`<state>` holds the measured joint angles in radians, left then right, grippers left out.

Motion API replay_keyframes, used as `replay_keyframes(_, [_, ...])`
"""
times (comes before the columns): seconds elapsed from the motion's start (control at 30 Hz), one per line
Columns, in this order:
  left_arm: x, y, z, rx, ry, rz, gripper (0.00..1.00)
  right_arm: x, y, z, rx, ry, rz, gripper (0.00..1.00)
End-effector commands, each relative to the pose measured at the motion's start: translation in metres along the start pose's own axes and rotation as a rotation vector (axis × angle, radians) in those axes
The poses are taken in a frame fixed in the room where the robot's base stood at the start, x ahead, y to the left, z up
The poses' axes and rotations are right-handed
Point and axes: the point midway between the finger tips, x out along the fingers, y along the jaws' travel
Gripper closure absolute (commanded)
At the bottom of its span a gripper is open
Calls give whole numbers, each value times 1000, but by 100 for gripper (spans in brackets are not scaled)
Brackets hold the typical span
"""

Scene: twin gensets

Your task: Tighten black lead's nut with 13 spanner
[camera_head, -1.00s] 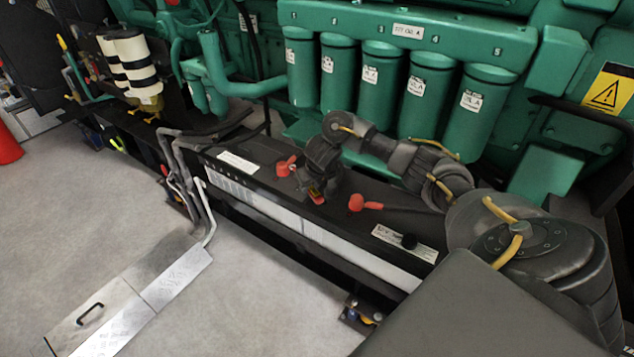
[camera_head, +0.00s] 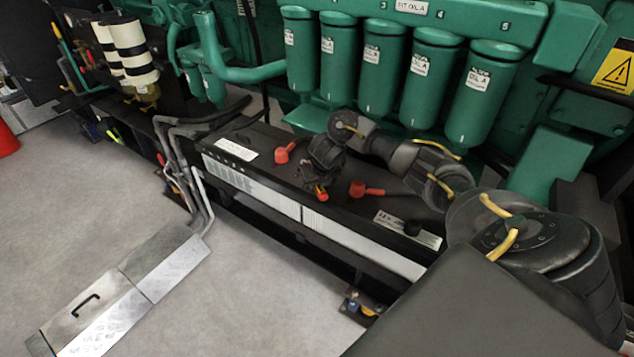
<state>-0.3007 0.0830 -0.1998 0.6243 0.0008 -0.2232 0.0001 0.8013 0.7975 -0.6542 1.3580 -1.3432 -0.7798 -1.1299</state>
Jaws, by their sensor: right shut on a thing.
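My right gripper (camera_head: 320,183) is above the black battery top (camera_head: 260,172), between two red terminal caps. It is shut on a small red and yellow thing (camera_head: 321,193), probably the 13 spanner; its shape is too small and covered to make out. One red cap (camera_head: 284,153) is to the left and the other red cap (camera_head: 357,189), with a lead behind it, is to the right. I cannot make out the black lead's nut. My left gripper is not in view.
The green engine with a row of oil filters (camera_head: 424,80) stands close behind the battery. Grey pipes or cables (camera_head: 185,150) bend down at the battery's left end. A metal plate with a handle (camera_head: 90,310) lies on the open floor at the left.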

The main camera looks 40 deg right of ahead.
Motion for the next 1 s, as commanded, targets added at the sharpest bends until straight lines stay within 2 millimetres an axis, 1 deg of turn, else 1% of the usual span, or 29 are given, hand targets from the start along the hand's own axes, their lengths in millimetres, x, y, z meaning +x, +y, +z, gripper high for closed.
replay_keyframes(0.3, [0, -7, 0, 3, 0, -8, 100, 0, 0, 0, 0, -1, 0, 100])
replay_keyframes(0.57, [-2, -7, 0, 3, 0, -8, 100, -1, 0, 0, -2, -4, -2, 100])
replay_keyframes(0.77, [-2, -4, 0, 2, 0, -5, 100, 0, 0, 0, -2, -4, -2, 100])
replay_keyframes(1.0, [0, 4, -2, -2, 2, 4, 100, 1, 0, 0, -2, -3, -3, 100])
